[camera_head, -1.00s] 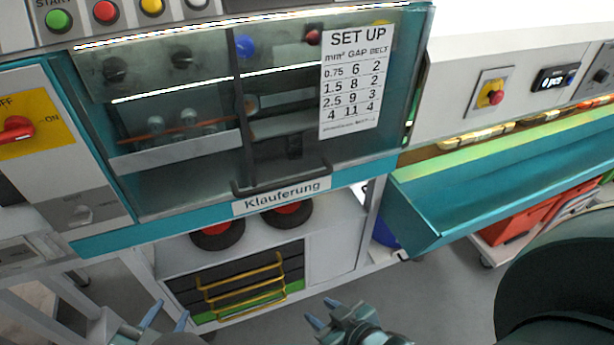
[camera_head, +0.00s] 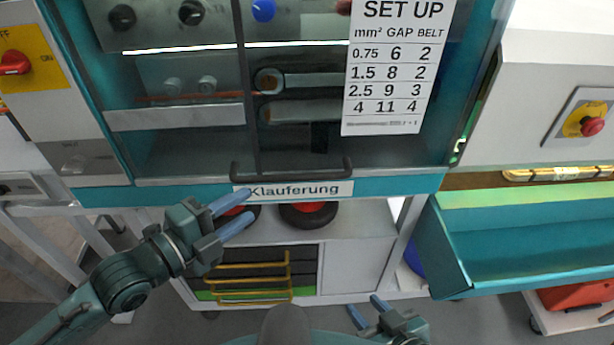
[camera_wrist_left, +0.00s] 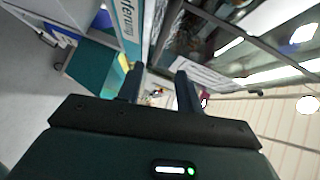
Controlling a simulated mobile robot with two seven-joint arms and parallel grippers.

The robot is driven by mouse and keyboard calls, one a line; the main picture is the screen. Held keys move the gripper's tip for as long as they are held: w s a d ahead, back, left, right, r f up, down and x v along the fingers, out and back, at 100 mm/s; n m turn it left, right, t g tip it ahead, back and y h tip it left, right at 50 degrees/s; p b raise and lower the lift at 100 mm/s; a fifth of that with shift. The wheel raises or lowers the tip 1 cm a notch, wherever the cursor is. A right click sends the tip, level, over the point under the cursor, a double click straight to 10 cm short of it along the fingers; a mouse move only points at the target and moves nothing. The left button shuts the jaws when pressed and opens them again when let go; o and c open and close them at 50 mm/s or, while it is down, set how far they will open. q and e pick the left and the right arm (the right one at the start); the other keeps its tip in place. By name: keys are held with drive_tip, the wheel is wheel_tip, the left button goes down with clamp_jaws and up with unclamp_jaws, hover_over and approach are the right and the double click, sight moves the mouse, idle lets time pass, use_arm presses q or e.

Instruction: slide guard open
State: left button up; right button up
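The guard (camera_head: 190,150) is a clear sliding panel on the teal machine front, with a dark vertical bar and a dark horizontal handle (camera_head: 291,171) at its lower edge. It looks shut across the opening. The fingers also show in the left wrist view (camera_wrist_left: 161,88), apart and empty. My right gripper (camera_head: 368,310) is low in the head view, fingers apart and empty, away from the guard.
A white set-up sheet (camera_head: 398,65) is on the right side of the guard. A teal trough (camera_head: 540,240) sticks out at right. A cabinet with yellow bars (camera_head: 250,277) and red-centred black reels (camera_head: 308,213) stands below. A red switch (camera_head: 15,63) is at left.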

sight(287, 180)
use_arm(q)
drive_tip(key=p+x, duration=0.1)
drive_tip(key=x, duration=1.2)
clamp_jaws()
